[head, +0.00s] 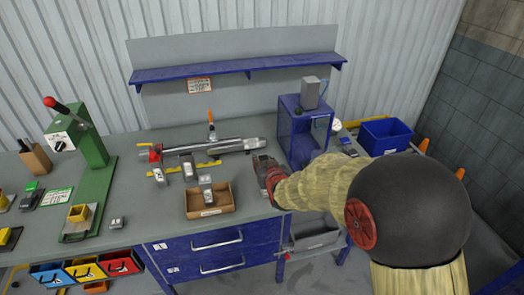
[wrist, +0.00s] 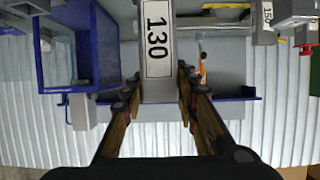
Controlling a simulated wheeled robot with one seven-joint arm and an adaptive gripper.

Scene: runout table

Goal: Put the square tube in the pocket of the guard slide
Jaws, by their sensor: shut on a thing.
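My gripper (head: 268,178) is shut on a grey square tube, seen in the wrist view (wrist: 157,85) between the fingers (wrist: 157,88). A white label reading 130 is on its face.
A cardboard box (head: 225,208) holding a grey block stands left of my gripper. Small metal pieces (head: 160,176) lie behind it, before a long steel shaft assembly (head: 205,148). A green press (head: 90,140) stands left, a blue bin (head: 385,137) right.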

